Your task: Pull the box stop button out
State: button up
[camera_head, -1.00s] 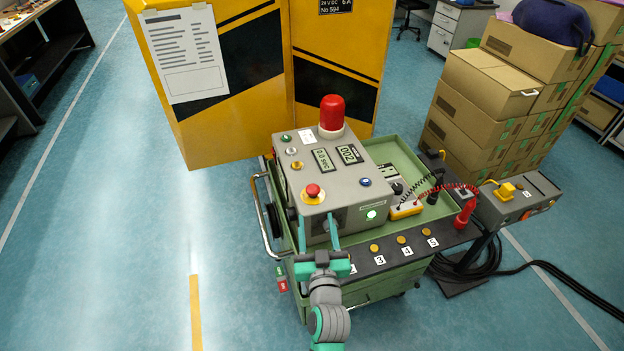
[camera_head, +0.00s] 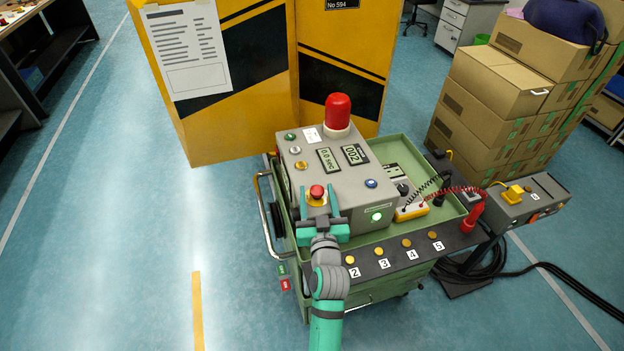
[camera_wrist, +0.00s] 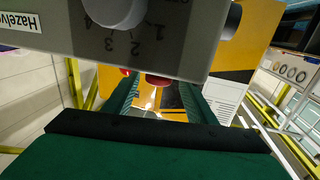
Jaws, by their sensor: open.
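The red stop button (camera_head: 317,191) sits in a yellow collar on the near left part of the grey control box (camera_head: 345,205). My gripper (camera_head: 318,188) is open, with one finger on each side of the button in the head view. In the wrist view, the red button (camera_wrist: 158,80) shows between the two green fingers (camera_wrist: 158,98), partly cut off by the box edge. I cannot tell whether the fingers touch it. The collar is partly hidden by my gripper.
A red beacon (camera_head: 337,112) stands on the box's far side. The box rests on a green cart (camera_head: 405,155) with several numbered buttons along its front. A yellow cabinet (camera_head: 240,110) stands behind. Cardboard boxes (camera_head: 490,95) are stacked right. The floor at left is clear.

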aim_at(315, 180)
jog(key=w, duration=0.4)
jog(key=shift+d, duration=0.1)
jog(key=shift+w+a, duration=0.2)
jog(key=shift+w, duration=0.3)
jog(key=shift+w+a, duration=0.2)
jog(key=shift+w, duration=0.25)
